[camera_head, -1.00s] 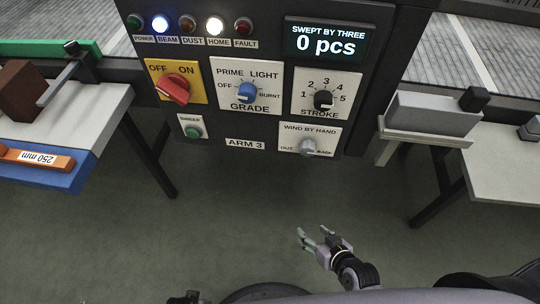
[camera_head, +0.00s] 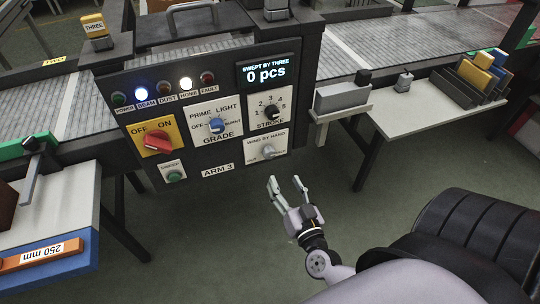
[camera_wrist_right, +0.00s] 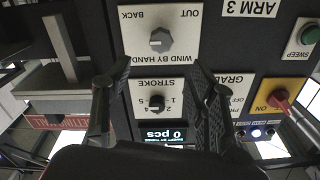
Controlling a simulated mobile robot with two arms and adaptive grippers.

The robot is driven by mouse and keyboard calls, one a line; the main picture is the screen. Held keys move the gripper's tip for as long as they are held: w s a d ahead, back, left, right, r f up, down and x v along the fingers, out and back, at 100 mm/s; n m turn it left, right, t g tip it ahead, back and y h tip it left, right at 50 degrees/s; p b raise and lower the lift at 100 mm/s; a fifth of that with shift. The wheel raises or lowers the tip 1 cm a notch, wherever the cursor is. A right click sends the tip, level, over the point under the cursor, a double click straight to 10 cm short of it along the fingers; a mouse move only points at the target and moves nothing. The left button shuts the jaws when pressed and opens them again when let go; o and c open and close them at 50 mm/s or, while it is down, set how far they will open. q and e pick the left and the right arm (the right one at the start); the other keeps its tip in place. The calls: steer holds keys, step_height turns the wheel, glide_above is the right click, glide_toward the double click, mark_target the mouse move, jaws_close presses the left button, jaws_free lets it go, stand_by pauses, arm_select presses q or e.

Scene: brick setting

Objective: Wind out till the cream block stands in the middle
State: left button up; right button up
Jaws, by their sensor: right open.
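The WIND BY HAND knob (camera_head: 268,152) is a small grey knob on a white plate at the lower right of the ARM 3 panel, with OUT and BACK marked. It also shows in the right wrist view (camera_wrist_right: 160,40), where the plate appears upside down. My right gripper (camera_head: 286,183) is open and empty, below and in front of the knob, apart from it. In the right wrist view its fingers (camera_wrist_right: 155,78) are spread, with the knob beyond them. My left gripper is out of view. I cannot make out a cream block in these frames.
The panel also carries a red OFF/ON switch (camera_head: 157,142), a blue GRADE knob (camera_head: 217,125), a black STROKE knob (camera_head: 271,112) and a green SWEEP button (camera_head: 174,176). The display (camera_head: 267,73) reads 0 pcs. A grey block (camera_head: 342,96) sits on a shelf right of the panel.

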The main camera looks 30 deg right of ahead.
mark_target(270, 155)
steer(key=x, duration=1.1)
steer(key=shift+w+a, duration=0.1)
steer(key=shift+c, duration=0.3)
steer(key=c, duration=1.1)
